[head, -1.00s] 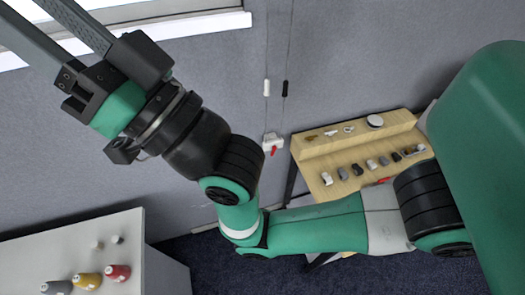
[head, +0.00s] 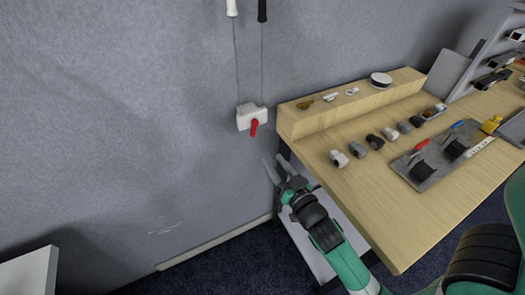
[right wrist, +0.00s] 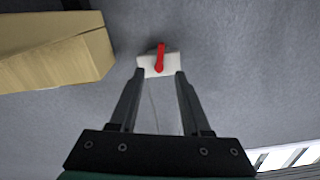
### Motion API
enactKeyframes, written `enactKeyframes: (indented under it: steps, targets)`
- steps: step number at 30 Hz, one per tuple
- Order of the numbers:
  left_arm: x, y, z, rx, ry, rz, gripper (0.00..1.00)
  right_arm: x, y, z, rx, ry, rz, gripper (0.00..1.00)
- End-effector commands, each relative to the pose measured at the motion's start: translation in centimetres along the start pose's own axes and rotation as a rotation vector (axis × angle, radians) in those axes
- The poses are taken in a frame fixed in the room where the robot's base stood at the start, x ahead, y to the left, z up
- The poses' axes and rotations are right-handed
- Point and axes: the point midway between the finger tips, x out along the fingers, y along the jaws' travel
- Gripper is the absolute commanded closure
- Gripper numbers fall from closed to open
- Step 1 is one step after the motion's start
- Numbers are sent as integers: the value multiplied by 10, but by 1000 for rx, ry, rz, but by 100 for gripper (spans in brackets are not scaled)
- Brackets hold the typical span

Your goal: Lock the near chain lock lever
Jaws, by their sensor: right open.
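The chain lock is a small white box (head: 243,116) on the grey wall, left of the wooden bench. Its red lever (head: 254,128) points down in the head view. My right gripper (head: 273,167) is open and empty, below the lock and apart from it in the head view. In the right wrist view, the white box (right wrist: 150,66) and red lever (right wrist: 160,58) appear beyond the open fingertips of my right gripper (right wrist: 160,74), in line with the gap between them. My left gripper is not in view.
Two thin cords run up from the lock to a white handle (head: 232,8) and a black handle (head: 262,11). The wooden bench (head: 360,210), with small parts, stands close right of my gripper. A white cabinet (head: 28,275) is at lower left. The wall left of the lock is clear.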

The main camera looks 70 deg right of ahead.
Motion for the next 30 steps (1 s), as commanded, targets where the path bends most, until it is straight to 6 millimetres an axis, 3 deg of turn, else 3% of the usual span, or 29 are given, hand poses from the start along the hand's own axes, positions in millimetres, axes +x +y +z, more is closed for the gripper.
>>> enactKeyframes:
  steps: [8, 21, 30]
  targets:
    - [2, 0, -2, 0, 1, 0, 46, 15, -1, -4, 1, 4, 1, 52]
    - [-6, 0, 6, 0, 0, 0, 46, 104, 0, -2, 0, 4, 0, 52]
    - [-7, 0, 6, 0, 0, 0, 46, 117, -1, -3, 1, 2, -1, 52]
